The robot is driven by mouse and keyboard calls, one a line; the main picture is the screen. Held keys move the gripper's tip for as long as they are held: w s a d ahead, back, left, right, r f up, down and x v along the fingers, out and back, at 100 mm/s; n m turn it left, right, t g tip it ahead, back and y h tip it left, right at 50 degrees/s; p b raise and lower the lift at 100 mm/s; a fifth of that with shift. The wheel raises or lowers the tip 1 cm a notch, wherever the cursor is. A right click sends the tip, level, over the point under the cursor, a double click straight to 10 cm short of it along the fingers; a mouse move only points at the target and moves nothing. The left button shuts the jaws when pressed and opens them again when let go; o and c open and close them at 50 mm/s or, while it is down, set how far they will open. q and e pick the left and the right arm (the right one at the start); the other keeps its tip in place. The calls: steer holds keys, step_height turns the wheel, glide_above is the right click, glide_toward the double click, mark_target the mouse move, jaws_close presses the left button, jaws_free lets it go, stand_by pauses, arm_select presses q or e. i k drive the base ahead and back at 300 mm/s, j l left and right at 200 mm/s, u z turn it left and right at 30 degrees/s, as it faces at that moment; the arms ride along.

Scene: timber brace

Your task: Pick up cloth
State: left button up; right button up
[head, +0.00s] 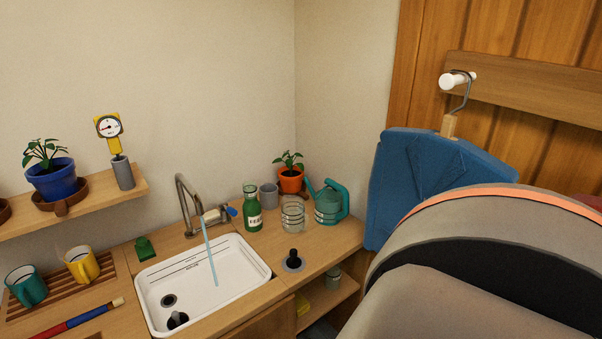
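No plain cloth lies on the counter. A large blue thing (425,180) hangs at the right from a metal hook on a white peg; it has crease-like lines and a short wooden piece at its top. I cannot tell whether it is the cloth. A yellow item (304,303) and a dark blue item (318,331) show partly in the shelf under the counter, too small and shadowed to identify. Neither of my grippers is in view. A large grey rounded shape with an orange stripe fills the lower right and hides part of the blue thing.
A white sink (235,255) with a running tap (187,205) is set in the wooden counter. Mugs (82,265) stand on a rack at the left. A wall shelf (95,207) holds a plant.

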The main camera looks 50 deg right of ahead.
mark_target(303, 306)
steer(key=z, duration=1.65)
